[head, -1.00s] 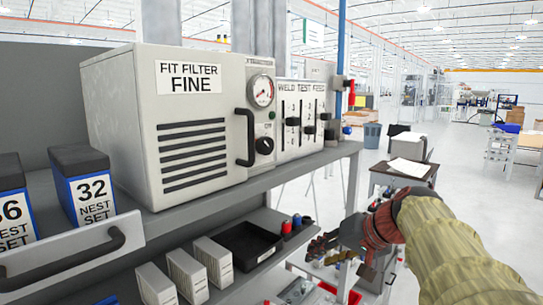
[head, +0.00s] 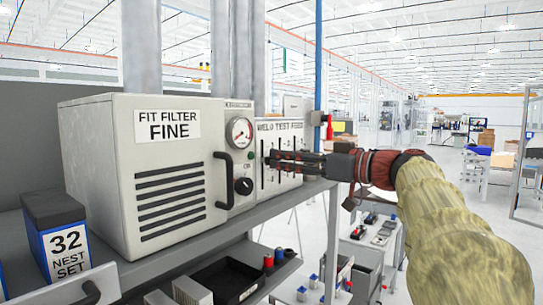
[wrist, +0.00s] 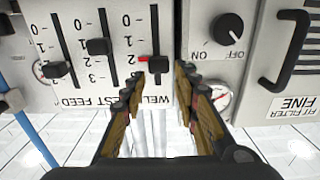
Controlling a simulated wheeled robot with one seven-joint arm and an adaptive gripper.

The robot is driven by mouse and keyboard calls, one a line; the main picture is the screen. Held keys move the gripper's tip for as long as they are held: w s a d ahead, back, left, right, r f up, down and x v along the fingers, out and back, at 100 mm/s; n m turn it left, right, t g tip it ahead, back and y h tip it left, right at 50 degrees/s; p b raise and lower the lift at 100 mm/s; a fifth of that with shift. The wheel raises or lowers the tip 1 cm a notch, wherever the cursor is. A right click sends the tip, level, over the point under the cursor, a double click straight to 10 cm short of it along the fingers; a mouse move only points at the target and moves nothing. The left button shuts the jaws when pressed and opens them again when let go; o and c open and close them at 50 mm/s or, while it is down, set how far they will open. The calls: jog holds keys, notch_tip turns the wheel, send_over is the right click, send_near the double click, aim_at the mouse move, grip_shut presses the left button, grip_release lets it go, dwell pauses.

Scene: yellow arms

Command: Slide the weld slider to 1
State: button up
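The weld slider (wrist: 158,64) is a black knob on the leftmost slot of the WELD TEST FEED panel (head: 290,127), which appears upside down in the wrist view. The knob is close to the 2 mark, with a small red mark beside it. My gripper (wrist: 155,80) is open, its two fingers on either side of the weld slot, with the knob between or just beyond the tips. I cannot tell whether they touch it. In the head view my gripper (head: 271,158) reaches the panel from the right, and its fingers hide part of the sliders.
The test slider (wrist: 98,46) and feed slider (wrist: 57,69) are beside the weld slot. A shelf edge (head: 210,253) runs below.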

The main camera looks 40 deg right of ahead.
jog(key=shift+p+x, duration=0.4)
jog(key=shift+x, duration=1.95)
jog(key=c, duration=0.4)
jog(key=c, duration=0.3)
grip_shut()
